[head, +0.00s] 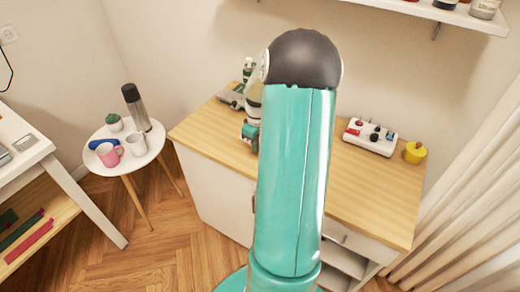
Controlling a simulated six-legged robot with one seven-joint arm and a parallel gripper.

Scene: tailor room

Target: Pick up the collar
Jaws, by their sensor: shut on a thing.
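My own teal arm with its dark rounded joint fills the middle of the head view and covers much of the wooden-topped counter (370,190). Smaller white and teal parts, which look like my wrist, show just left of it over the counter. My gripper's fingers cannot be made out; they seem hidden behind the arm. I cannot make out the collar anywhere in this view. A small grey object (230,97) is at the counter's back left, beside the wrist parts; I cannot tell what it is.
A white power strip (370,137) and a yellow pot (415,152) stand on the counter's right. A round white side table (125,160) at left holds mugs, a flask and a small plant. A white shelf (460,16) hangs above. Curtains hang at right. Wooden floor shows at lower left.

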